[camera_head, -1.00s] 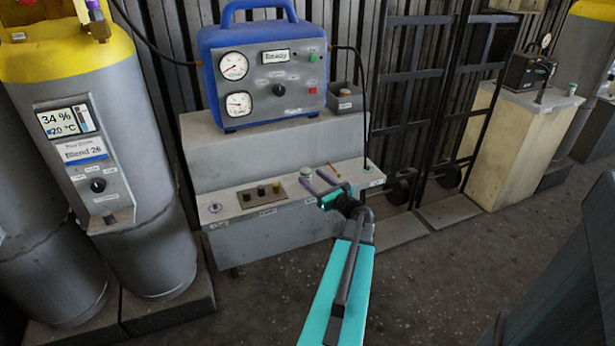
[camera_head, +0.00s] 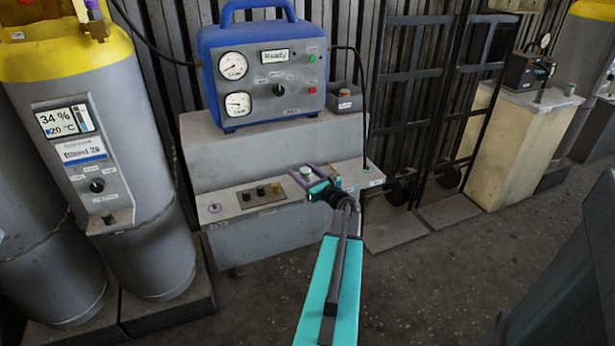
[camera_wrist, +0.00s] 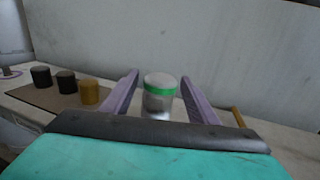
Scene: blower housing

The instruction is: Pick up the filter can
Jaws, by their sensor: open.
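The likely filter can is a small pale can (camera_wrist: 160,92) with a green band. It stands upright in the wrist view, framed between my two purple fingers. In the head view the can (camera_head: 305,171) shows small on the lower shelf of the grey bench. My gripper (camera_wrist: 160,80) is open, one finger on each side of the can in the picture, with gaps visible. In the head view my gripper (camera_head: 316,172) is low over the shelf, close to the can. I cannot tell how far the fingers reach around it. The can's base is partly hidden.
A yellow rod (camera_wrist: 238,117) lies to the right. The bench's wall rises behind. A blue machine (camera_head: 265,70) stands on the upper step.

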